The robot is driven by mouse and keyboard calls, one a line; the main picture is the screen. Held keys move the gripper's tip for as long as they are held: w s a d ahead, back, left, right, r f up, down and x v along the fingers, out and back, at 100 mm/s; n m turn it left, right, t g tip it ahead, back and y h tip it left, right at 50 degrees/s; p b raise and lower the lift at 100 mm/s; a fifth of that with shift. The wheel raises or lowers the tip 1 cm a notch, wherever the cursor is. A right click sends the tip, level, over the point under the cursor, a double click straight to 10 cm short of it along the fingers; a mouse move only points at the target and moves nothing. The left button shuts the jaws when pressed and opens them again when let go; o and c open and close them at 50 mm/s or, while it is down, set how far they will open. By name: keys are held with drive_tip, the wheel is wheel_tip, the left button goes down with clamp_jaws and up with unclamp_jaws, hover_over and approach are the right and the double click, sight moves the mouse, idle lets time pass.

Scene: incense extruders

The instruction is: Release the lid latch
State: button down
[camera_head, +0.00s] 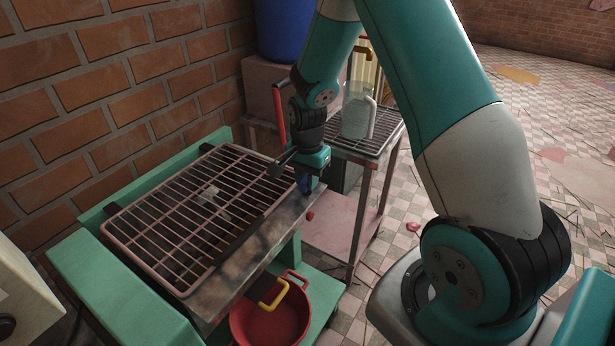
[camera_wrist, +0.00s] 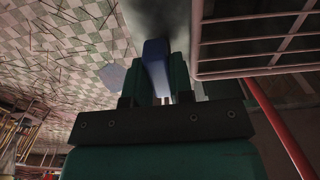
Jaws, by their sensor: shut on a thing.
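The lid is a pink wire grille (camera_head: 172,187) lying over the green machine, and its rim also shows in the wrist view (camera_wrist: 250,72). A blue piece (camera_head: 303,184), which looks like the lid latch, sits at the machine's right front edge. My gripper (camera_head: 309,178) is at this corner, pointing down. In the wrist view my gripper (camera_wrist: 160,76) has its two fingers closed on the sides of the blue latch (camera_wrist: 155,62). The latch's far end and mounting are hidden.
A red upright bar (camera_head: 277,118) stands close behind my gripper. A red pot (camera_head: 270,325) and a yellow handle (camera_head: 273,294) are below the front edge. A rack table (camera_head: 370,140) with a clear jug (camera_head: 357,117) stands to the right. Tiled floor lies beyond.

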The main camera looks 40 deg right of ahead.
drive_tip(key=shift+w+r, duration=0.1)
idle(0.5)
drive_tip(key=c, duration=1)
unclamp_jaws()
wheel_tip(320, 180, up, 17)
drive_tip(key=shift+r+b, duration=0.15)
drive_tip(key=shift+b, duration=0.2)
drive_tip(key=s+a+r+n+y, duration=0.2)
drive_tip(key=s+a+n, duration=0.8)
drive_tip(key=s+a, duration=0.1)
drive_tip(key=s+a+r+n+y, duration=0.2)
drive_tip(key=s+a+n, duration=0.9)
drive_tip(key=s, duration=0.1)
drive_tip(key=shift+a, duration=0.15)
